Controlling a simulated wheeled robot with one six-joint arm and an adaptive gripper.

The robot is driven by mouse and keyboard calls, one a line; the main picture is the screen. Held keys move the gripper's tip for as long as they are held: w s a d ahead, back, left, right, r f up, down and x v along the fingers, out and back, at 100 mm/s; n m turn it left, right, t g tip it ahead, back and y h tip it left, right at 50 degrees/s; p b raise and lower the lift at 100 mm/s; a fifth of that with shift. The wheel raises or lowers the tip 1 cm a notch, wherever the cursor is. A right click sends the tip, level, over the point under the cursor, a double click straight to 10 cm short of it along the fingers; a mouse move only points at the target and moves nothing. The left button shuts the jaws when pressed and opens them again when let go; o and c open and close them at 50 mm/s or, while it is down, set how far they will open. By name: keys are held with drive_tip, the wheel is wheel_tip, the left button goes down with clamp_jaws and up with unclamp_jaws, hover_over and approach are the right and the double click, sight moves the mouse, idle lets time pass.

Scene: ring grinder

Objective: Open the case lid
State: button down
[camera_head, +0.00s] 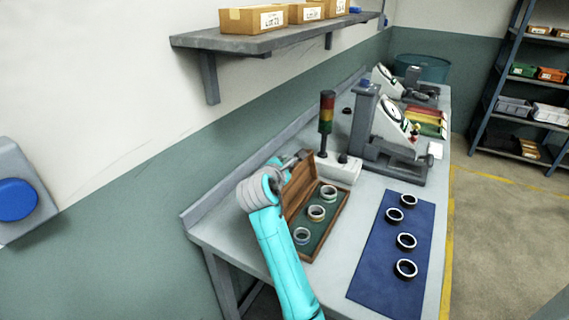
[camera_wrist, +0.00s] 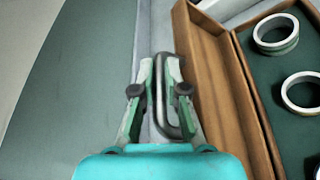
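The wooden case (camera_head: 333,222) sits on the bench with its green-lined inside showing; it also shows in the wrist view (camera_wrist: 262,110). Its lid (camera_head: 299,187) is raised on the left side, roughly upright, and shows as a brown panel in the wrist view (camera_wrist: 208,75). A metal loop handle (camera_wrist: 162,95) stands out on the lid's left side. My gripper (camera_wrist: 162,72) has its two fingers on either side of this handle and appears shut on it. In the head view my gripper (camera_head: 297,160) is at the far upper end of the lid, where the contact is too small to see.
Several rings lie in the case, and several dark-edged rings stand on a blue mat (camera_head: 378,255) to the right. A signal light (camera_head: 326,112) on a white base stands just behind the case. A gauge stand (camera_head: 390,140) is farther back. A shelf (camera_head: 270,38) overhangs the wall.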

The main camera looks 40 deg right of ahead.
drive_tip(key=shift+s, duration=0.1)
drive_tip(key=s, duration=0.1)
drive_tip(key=s+m, duration=0.1)
drive_tip(key=d+t, duration=0.1)
drive_tip(key=shift+s+r+m, duration=0.35)
drive_tip(key=shift+s+m, duration=0.05)
drive_tip(key=c, duration=1.5)
unclamp_jaws()
drive_tip(key=v, duration=1.2)
